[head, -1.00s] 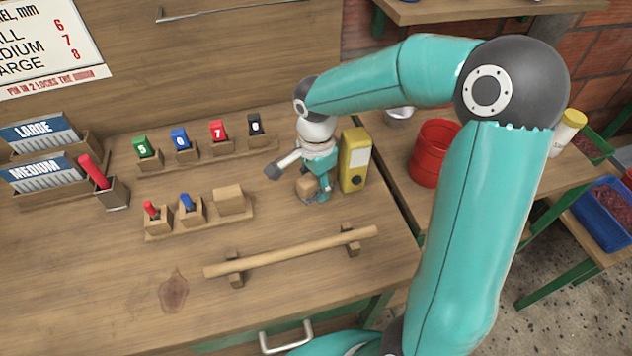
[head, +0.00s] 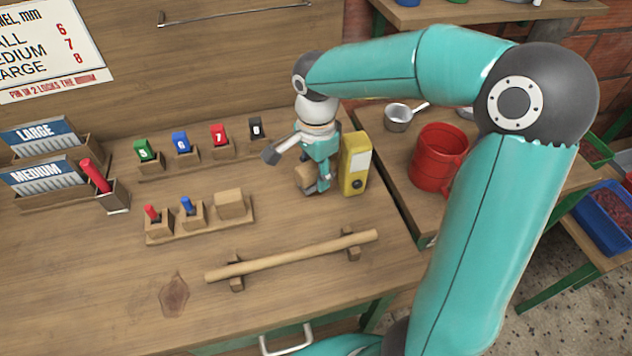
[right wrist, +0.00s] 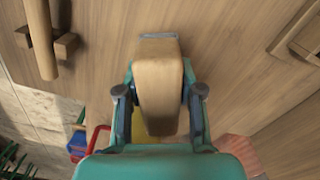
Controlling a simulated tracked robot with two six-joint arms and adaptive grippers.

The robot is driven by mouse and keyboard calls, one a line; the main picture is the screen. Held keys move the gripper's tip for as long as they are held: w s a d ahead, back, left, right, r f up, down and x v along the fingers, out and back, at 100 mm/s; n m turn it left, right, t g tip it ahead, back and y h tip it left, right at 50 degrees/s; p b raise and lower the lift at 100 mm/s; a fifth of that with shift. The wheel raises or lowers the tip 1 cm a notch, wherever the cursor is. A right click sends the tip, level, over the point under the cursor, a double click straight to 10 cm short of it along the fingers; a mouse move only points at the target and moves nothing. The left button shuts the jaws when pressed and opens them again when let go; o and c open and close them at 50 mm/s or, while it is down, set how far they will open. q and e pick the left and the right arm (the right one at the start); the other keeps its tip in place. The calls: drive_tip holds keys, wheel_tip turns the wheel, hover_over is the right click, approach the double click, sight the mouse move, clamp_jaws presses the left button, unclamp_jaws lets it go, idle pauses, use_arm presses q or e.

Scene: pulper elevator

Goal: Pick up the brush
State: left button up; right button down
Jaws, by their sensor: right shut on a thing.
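The brush (head: 306,178) shows as a light wooden block in the head view, in front of the yellow device's left side. My right gripper (head: 318,182) comes down over it from above and is shut on it. In the right wrist view the brush's wooden body (right wrist: 158,75) sits between the two fingers of my right gripper (right wrist: 158,97), with a grey strip at its far end. The gripper partly hides the brush in the head view. I cannot tell how far the brush is clear of the bench. My left gripper is out of view.
A yellow device (head: 354,165) stands close right of the gripper. A wooden rod (head: 290,255) lies on two supports in front. A red jug (head: 437,157) stands on the right-hand table.

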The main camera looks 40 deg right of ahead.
wheel_tip(320, 180, up, 15)
drive_tip(key=p, duration=0.1)
idle(0.3)
drive_tip(key=c, duration=1.5)
unclamp_jaws()
drive_tip(key=shift+c, duration=1.1)
drive_tip(key=shift+s, duration=0.1)
